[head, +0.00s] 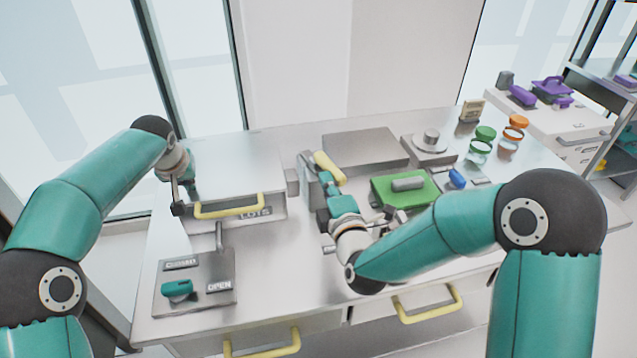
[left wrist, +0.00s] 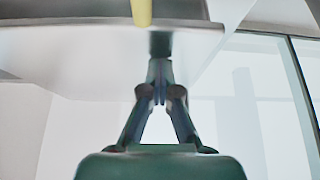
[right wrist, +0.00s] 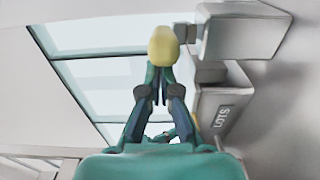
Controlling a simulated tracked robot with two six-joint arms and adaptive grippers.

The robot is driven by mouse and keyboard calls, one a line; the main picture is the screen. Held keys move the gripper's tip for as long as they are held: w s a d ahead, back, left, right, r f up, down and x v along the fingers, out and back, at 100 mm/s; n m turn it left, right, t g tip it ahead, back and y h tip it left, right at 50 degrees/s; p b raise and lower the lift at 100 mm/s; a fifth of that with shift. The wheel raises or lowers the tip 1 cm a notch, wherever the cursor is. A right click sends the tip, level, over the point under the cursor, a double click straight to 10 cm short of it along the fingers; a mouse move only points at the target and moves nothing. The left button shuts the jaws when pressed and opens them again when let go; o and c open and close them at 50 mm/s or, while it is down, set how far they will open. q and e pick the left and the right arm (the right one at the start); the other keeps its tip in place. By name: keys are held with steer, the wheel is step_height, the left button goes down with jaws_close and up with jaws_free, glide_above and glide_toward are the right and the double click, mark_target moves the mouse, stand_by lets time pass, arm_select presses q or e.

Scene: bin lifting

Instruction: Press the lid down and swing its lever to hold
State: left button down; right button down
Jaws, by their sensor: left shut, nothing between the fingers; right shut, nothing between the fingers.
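The flat grey lid (head: 225,160) lies over a bin lettered LOTS (head: 268,214), with a yellow handle (head: 230,211) along its front. I cannot tell whether it is fully seated. My left gripper (head: 178,208) is shut and empty at the lid's front left corner; its tips (left wrist: 159,68) show close under the plate's edge. A yellow grip (head: 328,168) on a grey bracket, perhaps the lever, stands right of the bin. My right gripper (head: 329,184) is shut and empty, its tips close against this grip (right wrist: 163,46). Contact is unclear.
A plate (head: 196,265) marked CLOSED and OPEN, with a green knob (head: 177,289), lies at the front left. A green case (head: 404,188), a grey box (head: 365,150) and jars (head: 479,150) stand to the right. The front middle of the bench is mostly clear.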

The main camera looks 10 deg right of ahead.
mark_target(345, 181)
arm_select(q)
steer(key=shift+s+f, duration=0.1)
steer(key=shift+f, duration=0.3)
arm_select(e)
steer(key=d+n+y, duration=0.2)
steer(key=y, duration=0.1)
steer(key=d+n+g+y, duration=0.1)
steer(key=y, duration=0.1)
steer(key=shift+w+d, duration=0.2)
steer(key=shift+d, duration=0.1)
arm_select(q)
steer(key=shift+s+r, duration=0.1)
steer(key=shift+s, duration=0.05)
arm_select(e)
steer(key=w+d+n+g+y, duration=0.3)
steer(key=w+d+n+y, duration=0.1)
steer(key=w+d+y, duration=0.1)
steer(key=shift+w+d+y, duration=0.4)
steer(key=shift+w+d, duration=0.4)
steer(key=shift+d, duration=0.15)
arm_select(q)
steer(key=shift+r, duration=0.2)
arm_select(e)
steer(key=shift+w+d+r, duration=0.1)
steer(key=shift+r, duration=0.1)
